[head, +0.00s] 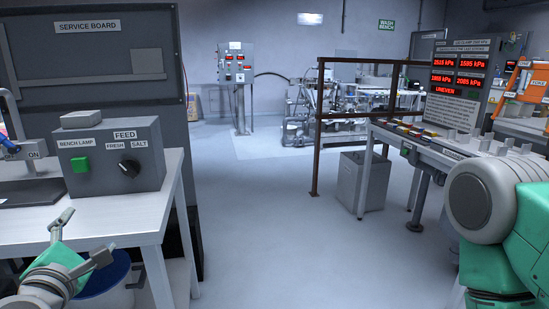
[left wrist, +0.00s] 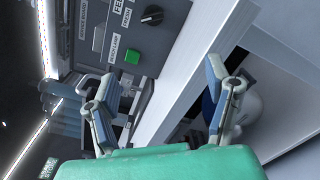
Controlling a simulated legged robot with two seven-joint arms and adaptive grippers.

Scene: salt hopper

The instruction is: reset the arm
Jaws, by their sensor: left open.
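My left gripper (head: 86,236) is at the lower left of the head view, in front of the white bench's front edge. Its two fingers are spread and nothing is between them. In the left wrist view, the open fingers (left wrist: 163,80) stand on either side of the bench edge, with the grey feed box beyond them. My right arm (head: 485,205) shows as white and green links at the right edge. Its gripper is not in view.
The grey control box (head: 108,155) with a green button (head: 80,164) and black knob (head: 130,167) stands on the white bench (head: 105,222). A blue and white bucket (head: 108,285) is below. A console (head: 456,85) reads "UNEVEN" at right. The middle floor is clear.

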